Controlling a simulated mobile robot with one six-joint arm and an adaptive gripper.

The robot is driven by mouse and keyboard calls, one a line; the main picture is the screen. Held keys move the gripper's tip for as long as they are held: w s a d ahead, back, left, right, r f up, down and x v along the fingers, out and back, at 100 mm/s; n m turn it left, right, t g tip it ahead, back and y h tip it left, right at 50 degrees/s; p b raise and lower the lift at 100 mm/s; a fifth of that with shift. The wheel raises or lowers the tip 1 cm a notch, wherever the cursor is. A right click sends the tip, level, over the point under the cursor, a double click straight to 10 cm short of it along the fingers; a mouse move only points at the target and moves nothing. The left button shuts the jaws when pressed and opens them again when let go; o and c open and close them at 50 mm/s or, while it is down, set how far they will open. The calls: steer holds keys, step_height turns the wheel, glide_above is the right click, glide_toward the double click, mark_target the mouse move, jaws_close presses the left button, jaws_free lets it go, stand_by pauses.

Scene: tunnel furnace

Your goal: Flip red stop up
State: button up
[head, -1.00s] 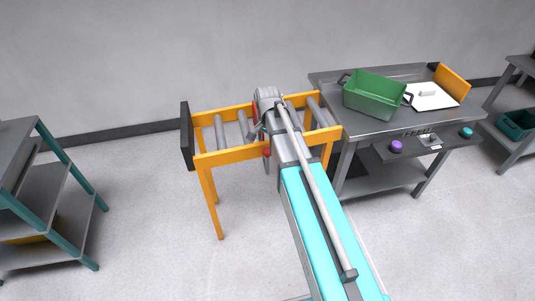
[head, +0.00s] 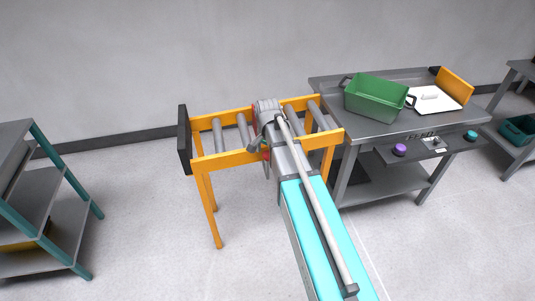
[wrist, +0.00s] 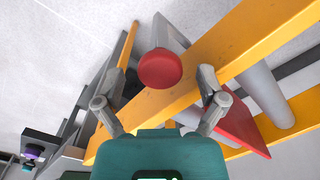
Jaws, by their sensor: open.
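The red stop shows in the wrist view as a round red knob (wrist: 160,68) in front of the yellow rail, and a flat red plate (wrist: 243,125) lies at the right behind the right finger. My gripper (wrist: 161,75) is open, its two fingers on either side of the knob with gaps visible. How the knob and plate join is hidden. In the head view my gripper (head: 256,143) is at the near yellow rail, and only small red parts (head: 266,153) show beside my arm, which hides the rest.
The yellow roller stand (head: 228,158) has a black end plate (head: 184,139) at its left. A grey workbench (head: 390,125) at the right carries a green bin (head: 375,102) and a white board. A shelf rack (head: 40,210) stands at the left. The floor between is clear.

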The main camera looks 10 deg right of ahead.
jaws_close()
steer(key=shift+r+p, duration=2.3)
steer(key=shift+p, duration=0.05)
jaws_free()
steer(key=shift+f, duration=0.1)
